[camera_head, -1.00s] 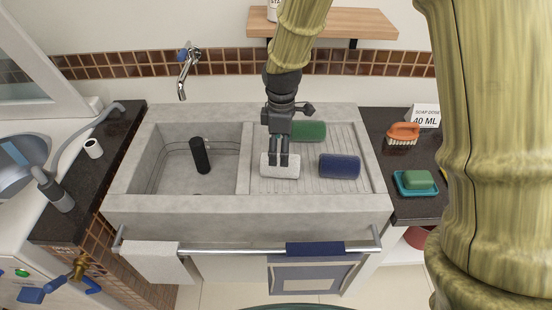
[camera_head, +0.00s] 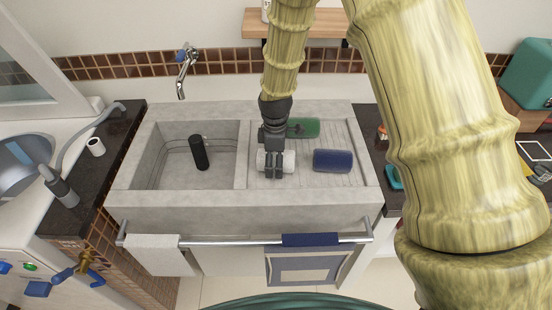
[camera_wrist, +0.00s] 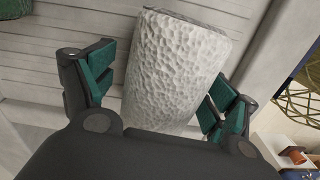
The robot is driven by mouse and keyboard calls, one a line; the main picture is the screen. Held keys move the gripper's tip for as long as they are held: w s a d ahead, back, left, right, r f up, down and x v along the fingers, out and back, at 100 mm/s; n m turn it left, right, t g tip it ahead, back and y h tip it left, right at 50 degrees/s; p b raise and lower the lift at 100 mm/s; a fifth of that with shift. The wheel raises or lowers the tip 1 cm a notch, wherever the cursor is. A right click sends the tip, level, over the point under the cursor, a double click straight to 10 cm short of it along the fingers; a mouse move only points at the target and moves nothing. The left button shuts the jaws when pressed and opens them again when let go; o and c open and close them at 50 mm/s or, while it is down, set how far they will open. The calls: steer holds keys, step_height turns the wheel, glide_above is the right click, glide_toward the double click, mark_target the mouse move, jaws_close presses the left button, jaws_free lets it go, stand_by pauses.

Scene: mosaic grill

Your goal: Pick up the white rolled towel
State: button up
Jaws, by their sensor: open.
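The white rolled towel (camera_head: 289,161) lies on the ribbed drainboard of the sink, near its front. In the wrist view the towel (camera_wrist: 176,70) has a dimpled white surface and sits between the two green-padded fingers. My gripper (camera_head: 274,172) is over the towel from above and hides its middle. In the wrist view my gripper (camera_wrist: 160,100) is open, with one finger on each side of the towel. A gap shows on the left side; on the right the finger is close to the towel, and I cannot tell if it touches.
A blue rolled towel (camera_head: 333,160) lies to the right on the drainboard and a green one (camera_head: 306,127) lies behind. The sink basin (camera_head: 172,172) with a black cylinder (camera_head: 199,153) is to the left. A towel rail (camera_head: 215,242) runs along the front.

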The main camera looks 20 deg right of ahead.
steer(key=shift+s, duration=0.25)
steer(key=shift+w, duration=0.1)
steer(key=c, duration=1.2)
steer(key=shift+o, duration=0.2)
steer(key=shift+r, duration=0.15)
